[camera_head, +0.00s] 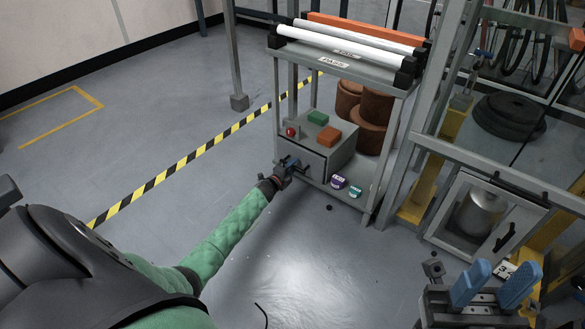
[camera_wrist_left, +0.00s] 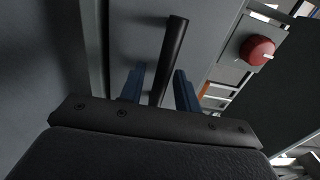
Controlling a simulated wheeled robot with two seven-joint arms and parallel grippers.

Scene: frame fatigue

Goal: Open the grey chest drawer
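The grey chest (camera_head: 342,152) stands on the lower shelf of a grey rack. Its drawer front (camera_head: 312,161) faces my left arm and looks flush with the chest. My left gripper (camera_head: 287,163) is at this front. In the left wrist view, a dark bar handle (camera_wrist_left: 171,55) stands between the two blue fingers of my left gripper (camera_wrist_left: 160,75). A gap shows between the handle and the left finger, so the fingers look open around it. My right gripper (camera_head: 508,268) is at the lower right, blue fingers apart and empty.
A red button (camera_head: 292,132) is on the chest top, also seen in the wrist view (camera_wrist_left: 257,48). Green (camera_head: 318,117) and orange (camera_head: 329,137) blocks lie on the chest. Purple (camera_head: 338,182) and green (camera_head: 356,191) items sit beside it. The floor (camera_head: 140,130) at left is free.

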